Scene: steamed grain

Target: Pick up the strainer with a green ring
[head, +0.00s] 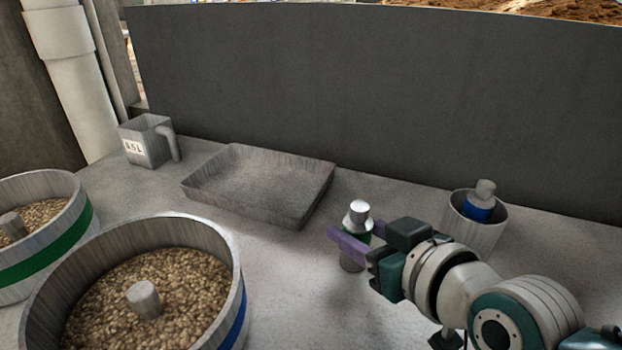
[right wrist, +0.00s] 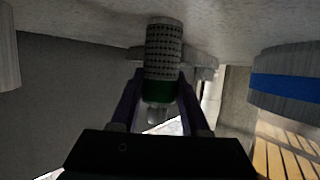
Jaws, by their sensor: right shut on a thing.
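The strainer with a green ring (head: 357,218) stands upright in the middle of the counter area, with a silver knob on top. My right gripper (head: 350,246) is shut on it, its purple fingers on either side near the green band. In the right wrist view the strainer's perforated body (right wrist: 163,50) and green ring (right wrist: 158,92) show between the fingers (right wrist: 158,100). I cannot tell whether its lower end touches the counter. My left gripper is not in view.
A grey cup (head: 474,236) at right holds a blue-ringed strainer (head: 479,209). An empty tray (head: 312,200) and a 0.5 L measuring jug (head: 146,148) stand at the back. Grain-filled tubs with a green band (head: 48,262) and a blue band (head: 238,312) fill the left.

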